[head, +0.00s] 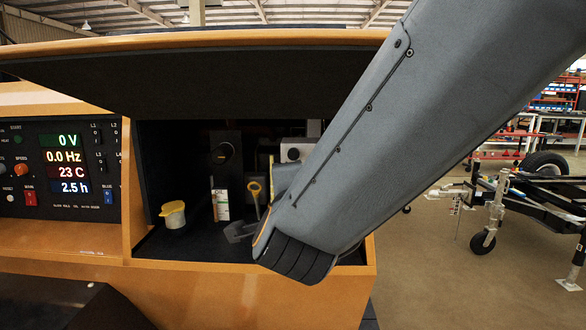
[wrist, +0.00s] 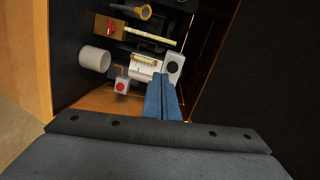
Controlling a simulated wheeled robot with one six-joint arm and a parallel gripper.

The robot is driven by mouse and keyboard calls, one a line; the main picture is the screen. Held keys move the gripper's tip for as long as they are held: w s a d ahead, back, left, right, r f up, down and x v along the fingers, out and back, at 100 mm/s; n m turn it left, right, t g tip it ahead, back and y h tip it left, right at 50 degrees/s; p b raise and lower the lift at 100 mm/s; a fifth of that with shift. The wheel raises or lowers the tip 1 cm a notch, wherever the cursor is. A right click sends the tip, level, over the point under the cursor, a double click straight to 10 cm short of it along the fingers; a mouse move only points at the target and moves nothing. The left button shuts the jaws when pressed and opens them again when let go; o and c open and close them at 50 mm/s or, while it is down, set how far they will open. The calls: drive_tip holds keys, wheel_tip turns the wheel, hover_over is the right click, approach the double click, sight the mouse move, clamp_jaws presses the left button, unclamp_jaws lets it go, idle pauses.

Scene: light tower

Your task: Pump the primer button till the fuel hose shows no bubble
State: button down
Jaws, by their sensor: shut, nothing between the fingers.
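My gripper (wrist: 161,80) is shut and empty inside the open compartment. In the wrist view its blue fingertips overlap the lower edge of a light box with a dark round face (wrist: 173,67), perhaps the primer button; I cannot tell if they touch. A yellow translucent strip (wrist: 150,37), possibly the fuel hose, lies farther in; no bubble can be made out at this size. In the head view the light box (head: 292,153) shows beside my arm, which hides my fingers.
A control panel (head: 68,165) reading 0 V is left. The raised lid (head: 200,75) overhangs the opening.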

sight(294, 155)
drive_tip(key=shift+s+d+r+m+t+h, duration=0.1)
drive_tip(key=shift+s+r+m+t+h, duration=0.15)
drive_tip(key=shift+r+m, duration=0.35)
drive_tip(key=shift+s+d+r+m+t+h, duration=0.1)
drive_tip(key=shift+s+r+m+t+h, duration=0.1)
drive_tip(key=shift+r+m+t, duration=0.3)
drive_tip(key=shift+w, duration=0.15)
drive_tip(key=w, duration=1.3)
drive_tip(key=shift+w+d, duration=0.2)
drive_tip(key=shift+w, duration=0.15)
